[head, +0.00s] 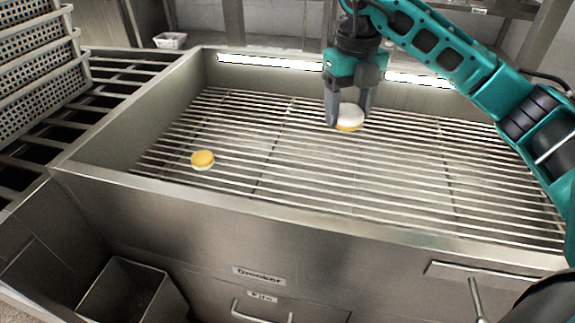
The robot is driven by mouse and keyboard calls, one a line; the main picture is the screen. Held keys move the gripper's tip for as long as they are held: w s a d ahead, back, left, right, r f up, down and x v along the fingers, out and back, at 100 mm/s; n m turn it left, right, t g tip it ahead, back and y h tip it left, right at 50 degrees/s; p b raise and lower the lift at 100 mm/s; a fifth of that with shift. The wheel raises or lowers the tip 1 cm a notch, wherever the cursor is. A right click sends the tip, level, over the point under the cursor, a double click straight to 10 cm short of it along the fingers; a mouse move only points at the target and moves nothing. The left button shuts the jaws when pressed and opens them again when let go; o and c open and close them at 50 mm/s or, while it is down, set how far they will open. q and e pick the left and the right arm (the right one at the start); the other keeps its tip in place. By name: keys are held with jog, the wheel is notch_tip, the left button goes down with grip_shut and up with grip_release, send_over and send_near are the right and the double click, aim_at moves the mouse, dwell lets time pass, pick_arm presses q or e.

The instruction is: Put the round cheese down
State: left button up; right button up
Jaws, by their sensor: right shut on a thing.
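A round cheese (350,113), white on top and yellow-orange below, is between the fingers of my right gripper (348,112). The gripper points down and is shut on the cheese over the far part of a metal grate. I cannot tell whether the cheese touches the bars. A second round cheese (203,158), yellow on top with a pale lower edge, lies on the grate at the left. My left gripper is not in the head view.
The grate (290,165) sits inside a steel smoker (275,225) with raised walls. Stacked perforated baskets (35,75) stand at the far left on a slatted rack (115,80). A small white container (170,40) is behind. The grate's middle and right are clear.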

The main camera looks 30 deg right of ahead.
jog(key=m, duration=0.1)
jog(key=d+m, duration=0.1)
jog(key=m, duration=0.2)
jog(key=shift+d+f+b, duration=0.2)
jog(key=shift+d+b, duration=0.1)
jog(key=d+m, duration=0.1)
jog(key=m, duration=0.3)
jog(key=m+b, duration=0.6)
jog(key=m, duration=0.2)
send_over(354, 189)
notch_tip(354, 189, down, 16)
jog(key=shift+r, duration=0.2)
pick_arm(q)
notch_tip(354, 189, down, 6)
jog(key=b, duration=0.1)
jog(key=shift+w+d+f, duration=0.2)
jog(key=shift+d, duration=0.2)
pick_arm(e)
jog(key=shift+d+f, duration=0.1)
jog(key=shift+f, duration=2.3)
jog(key=shift+f, duration=0.15)
jog(key=o, duration=1.2)
jog(key=shift+c, duration=0.2)
